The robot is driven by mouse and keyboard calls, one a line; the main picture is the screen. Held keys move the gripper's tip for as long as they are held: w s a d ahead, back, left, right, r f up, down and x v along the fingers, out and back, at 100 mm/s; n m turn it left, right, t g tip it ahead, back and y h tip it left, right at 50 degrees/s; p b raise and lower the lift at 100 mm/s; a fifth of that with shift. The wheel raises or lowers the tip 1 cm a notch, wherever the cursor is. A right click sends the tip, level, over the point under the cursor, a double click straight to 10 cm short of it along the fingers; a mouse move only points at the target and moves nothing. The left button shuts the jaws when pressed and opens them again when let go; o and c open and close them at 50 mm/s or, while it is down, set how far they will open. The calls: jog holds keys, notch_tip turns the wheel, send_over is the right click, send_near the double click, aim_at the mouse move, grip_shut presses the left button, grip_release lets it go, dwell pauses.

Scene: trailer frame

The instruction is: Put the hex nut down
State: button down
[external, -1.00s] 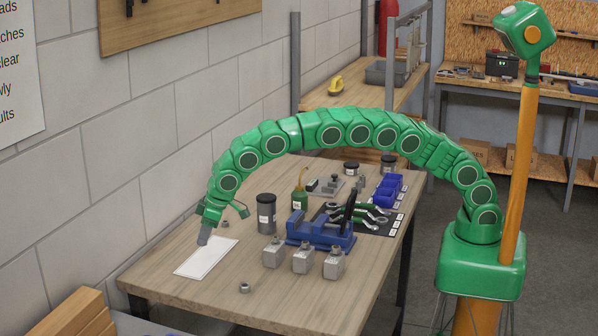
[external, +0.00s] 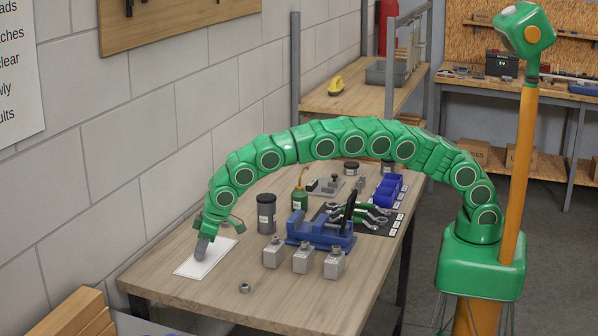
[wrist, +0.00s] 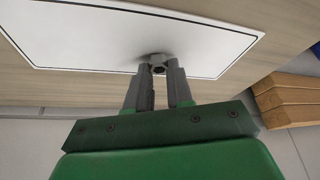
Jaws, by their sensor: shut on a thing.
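In the wrist view, my gripper (wrist: 158,77) is shut on a small grey hex nut (wrist: 158,68), held between its fingertips. The nut is at or just above the white sheet with a black border (wrist: 90,38); I cannot tell whether it touches. In the external view, my gripper (external: 200,252) points down over the white sheet (external: 190,267) on the wooden bench, and its fingers hide the held nut. Another nut (external: 245,288) lies on the bench near the front edge.
A dark canister (external: 266,214), a blue vise (external: 318,233) and several grey blocks (external: 302,258) stand right of the sheet. A block wall is at the left. Wooden beams (external: 75,315) lie at the lower left. The bench front around the loose nut is mostly clear.

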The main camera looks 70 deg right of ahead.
aim_at(217, 259)
jog(key=shift+f, duration=0.15)
jog(key=c, duration=1)
grip_release()
jog(key=v, duration=1.2)
jog(key=shift+o, duration=1.1)
